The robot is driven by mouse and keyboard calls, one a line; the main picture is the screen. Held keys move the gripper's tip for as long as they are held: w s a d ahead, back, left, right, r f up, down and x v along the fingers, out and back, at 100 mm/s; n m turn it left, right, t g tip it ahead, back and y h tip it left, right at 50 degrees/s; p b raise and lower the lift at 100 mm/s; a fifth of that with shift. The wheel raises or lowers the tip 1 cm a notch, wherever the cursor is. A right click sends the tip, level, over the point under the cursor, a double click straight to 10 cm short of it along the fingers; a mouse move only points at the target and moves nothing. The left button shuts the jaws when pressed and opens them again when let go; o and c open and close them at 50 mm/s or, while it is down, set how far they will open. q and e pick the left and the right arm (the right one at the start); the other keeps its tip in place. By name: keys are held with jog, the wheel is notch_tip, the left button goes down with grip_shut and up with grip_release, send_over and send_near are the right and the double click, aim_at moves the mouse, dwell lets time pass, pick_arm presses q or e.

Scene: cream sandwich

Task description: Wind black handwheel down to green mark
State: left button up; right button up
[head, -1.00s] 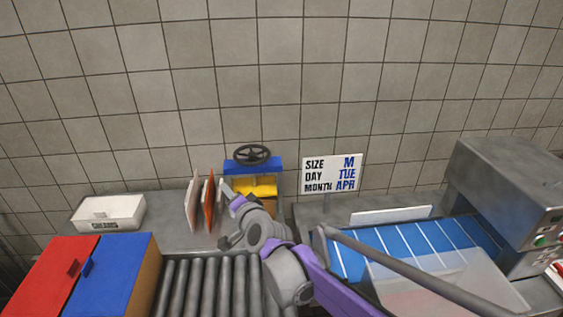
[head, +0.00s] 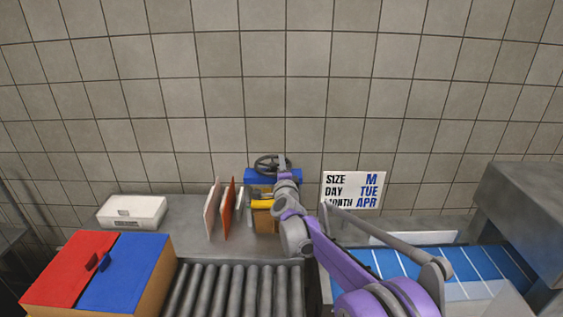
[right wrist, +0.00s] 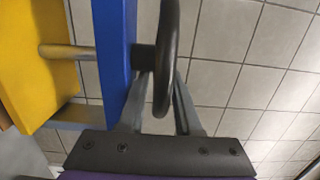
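The black handwheel (head: 267,163) sits on top of a blue crossbar (head: 258,177) against the tiled wall. My right gripper (head: 283,160) is at the handwheel's right side. In the right wrist view, the wheel (right wrist: 168,55) is seen edge-on, its rim between the two fingers of the gripper (right wrist: 163,85). The fingers look apart; whether they touch the rim is unclear. The wheel's hub joins the blue bar (right wrist: 114,60), and a metal rod runs from the bar to a yellow block (right wrist: 35,65). The yellow block also shows below the bar (head: 261,203). No green mark is visible. My left gripper is out of view.
Upright white and red-orange boards (head: 226,210) stand left of the wheel's frame. A sign (head: 353,190) stands right. A white box (head: 132,212), red and blue lidded bins (head: 125,270), a roller conveyor (head: 235,288) and a blue belt (head: 470,265) surround the counter.

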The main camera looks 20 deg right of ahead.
jog(key=shift+x, duration=0.9)
grip_shut()
